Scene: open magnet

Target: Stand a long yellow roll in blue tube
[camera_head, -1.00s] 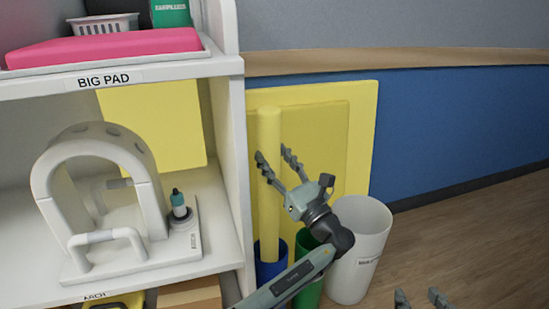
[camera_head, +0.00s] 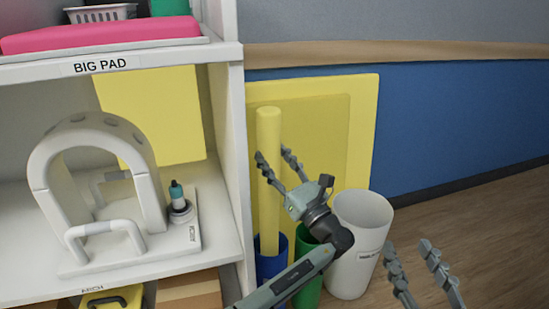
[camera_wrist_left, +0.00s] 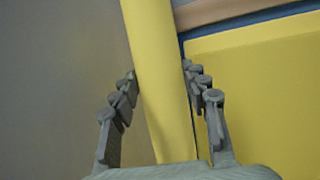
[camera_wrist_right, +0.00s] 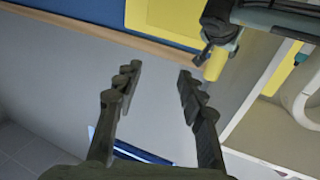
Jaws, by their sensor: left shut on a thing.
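The long yellow roll (camera_head: 268,215) stands nearly upright beside the shelf, its lower end within the mouth of the blue tube (camera_head: 272,267). Whether it reaches the tube's bottom is hidden. My left gripper (camera_head: 274,154) is shut on the roll's upper part. In the left wrist view the roll (camera_wrist_left: 160,70) passes between the fingers of my left gripper (camera_wrist_left: 159,70). My right gripper (camera_head: 408,246) is open and empty at the lower right, apart from the tubes. The right wrist view shows its fingers (camera_wrist_right: 161,70) spread with nothing between them.
A green tube (camera_head: 307,290) and a white bin (camera_head: 362,215) stand right of the blue tube. Yellow panels (camera_head: 355,120) lean on the wall behind. The white shelf (camera_head: 234,150) holds a white arch-shaped device (camera_head: 148,180). The wooden floor (camera_head: 480,240) is open at right.

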